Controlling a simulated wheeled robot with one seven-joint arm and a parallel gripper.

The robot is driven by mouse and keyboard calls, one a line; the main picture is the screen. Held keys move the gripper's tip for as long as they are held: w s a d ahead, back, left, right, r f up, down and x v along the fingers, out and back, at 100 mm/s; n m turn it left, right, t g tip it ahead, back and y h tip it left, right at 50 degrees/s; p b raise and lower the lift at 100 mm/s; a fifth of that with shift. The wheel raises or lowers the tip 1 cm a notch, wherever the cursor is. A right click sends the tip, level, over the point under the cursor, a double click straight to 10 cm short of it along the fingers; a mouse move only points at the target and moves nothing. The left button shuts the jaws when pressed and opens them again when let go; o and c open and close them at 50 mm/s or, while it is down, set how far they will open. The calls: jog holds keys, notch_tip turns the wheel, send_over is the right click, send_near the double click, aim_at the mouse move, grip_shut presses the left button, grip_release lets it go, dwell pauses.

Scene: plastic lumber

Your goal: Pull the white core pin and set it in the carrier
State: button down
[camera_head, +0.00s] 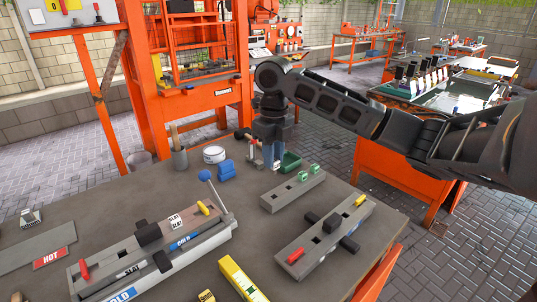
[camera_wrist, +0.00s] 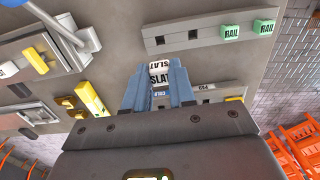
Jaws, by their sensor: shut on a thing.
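A grey mould (camera_head: 205,242) at left holds a red and a yellow pin.
A second grey mould (camera_head: 303,268) with red and yellow pins and black knobs stands at front right. A white tin (camera_head: 214,155), blue pieces (camera_head: 226,171), a green bin (camera_head: 291,161) and a cup (camera_head: 179,158) stand at the back. A yellow level (camera_head: 238,280) lies in front.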

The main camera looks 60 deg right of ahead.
aim_at(273, 173)
jog(key=shift+f, duration=0.15)
jog(key=shift+f+b, duration=2.8)
jog(key=shift+f, duration=0.45)
jog(key=shift+f+b, duration=1.5)
jog(key=shift+f, duration=0.1)
jog(key=c, duration=0.9)
grip_release()
jog(key=shift+o, duration=0.6)
jog(key=o, duration=0.3)
jog(key=shift+r, duration=0.15)
